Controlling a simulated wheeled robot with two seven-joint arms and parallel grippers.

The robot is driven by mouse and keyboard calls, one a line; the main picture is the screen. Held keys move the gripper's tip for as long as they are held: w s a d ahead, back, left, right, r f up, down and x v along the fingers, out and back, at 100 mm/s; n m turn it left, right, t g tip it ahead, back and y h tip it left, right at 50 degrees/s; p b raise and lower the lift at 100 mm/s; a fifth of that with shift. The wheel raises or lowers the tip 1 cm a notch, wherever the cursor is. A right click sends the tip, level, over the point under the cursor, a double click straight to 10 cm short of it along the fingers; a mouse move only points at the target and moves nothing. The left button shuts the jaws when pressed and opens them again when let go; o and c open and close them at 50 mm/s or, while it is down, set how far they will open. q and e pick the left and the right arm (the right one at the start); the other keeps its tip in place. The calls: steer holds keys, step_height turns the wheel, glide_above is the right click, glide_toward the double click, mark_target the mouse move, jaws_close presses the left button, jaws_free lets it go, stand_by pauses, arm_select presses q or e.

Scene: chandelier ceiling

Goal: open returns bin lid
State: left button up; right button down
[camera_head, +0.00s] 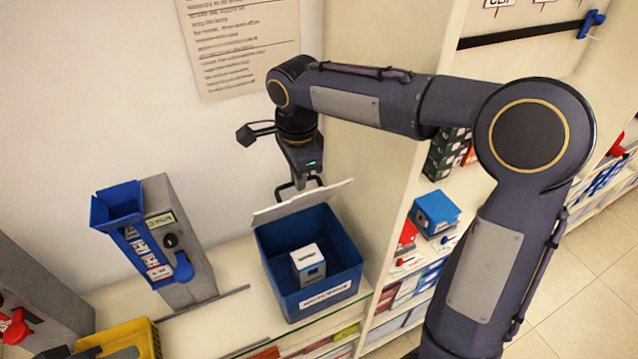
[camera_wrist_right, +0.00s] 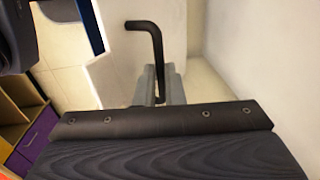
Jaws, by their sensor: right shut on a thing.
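The blue returns bin (camera_head: 345,252) stands on the shelf top with its mouth uncovered. Its pale lid (camera_head: 318,197) is tilted up along the bin's back side. My right gripper (camera_head: 300,183) is above the lid, shut on its dark handle. In the right wrist view the grey fingers (camera_wrist_right: 158,88) close around the dark bent handle (camera_wrist_right: 146,25). A white and blue box (camera_head: 309,264) sits inside the bin. My left gripper is not in view.
A grey device with a blue tray (camera_head: 118,203) stands left of the bin. A yellow bin (camera_head: 135,337) is at the lower left. A cream shelf unit (camera_head: 372,165) with boxes rises close on the right. A notice (camera_head: 243,45) hangs on the wall behind.

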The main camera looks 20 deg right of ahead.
steer(key=w+p, duration=0.2)
steer(key=w, duration=0.8)
steer(key=shift+w+a+f+p, duration=0.2)
steer(key=shift+a+f+p, duration=0.1)
steer(key=shift+a+p, duration=0.1)
steer(key=c, duration=1.5)
jaws_free()
steer(key=shift+w, duration=0.15)
steer(key=r, duration=0.5)
steer(key=r+b, duration=0.1)
steer(key=r, duration=0.2)
steer(key=shift+s, duration=0.25)
